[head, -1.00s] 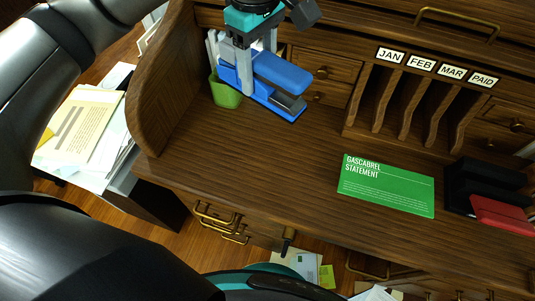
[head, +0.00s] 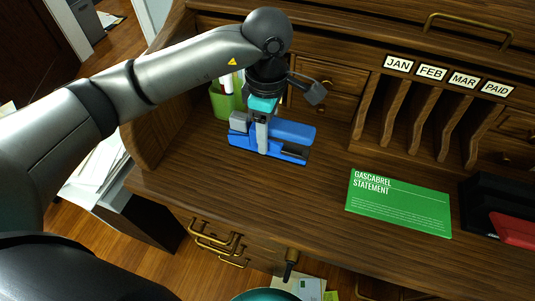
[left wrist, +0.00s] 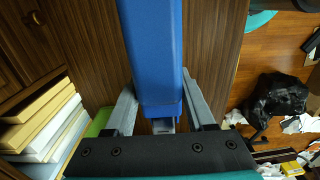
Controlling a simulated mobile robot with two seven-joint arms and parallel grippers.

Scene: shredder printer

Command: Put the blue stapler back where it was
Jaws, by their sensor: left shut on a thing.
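The blue stapler (head: 292,133) is over the left part of the desktop (head: 290,185), in front of the drawers. It lies level, its long side running left to right. I cannot tell whether its base touches the wood. My left gripper (head: 263,136) points down and is shut on the stapler, one finger showing across its near side. In the left wrist view the stapler (left wrist: 155,50) runs up between the two grey fingers (left wrist: 163,118). My right gripper is not in view.
A green pen cup (head: 222,102) stands close behind the stapler at the left. A green statement card (head: 400,203) lies to the right. Labelled upright slots (head: 428,110) stand at the back. A black holder with a red item (head: 513,229) is at far right. The desk's front middle is clear.

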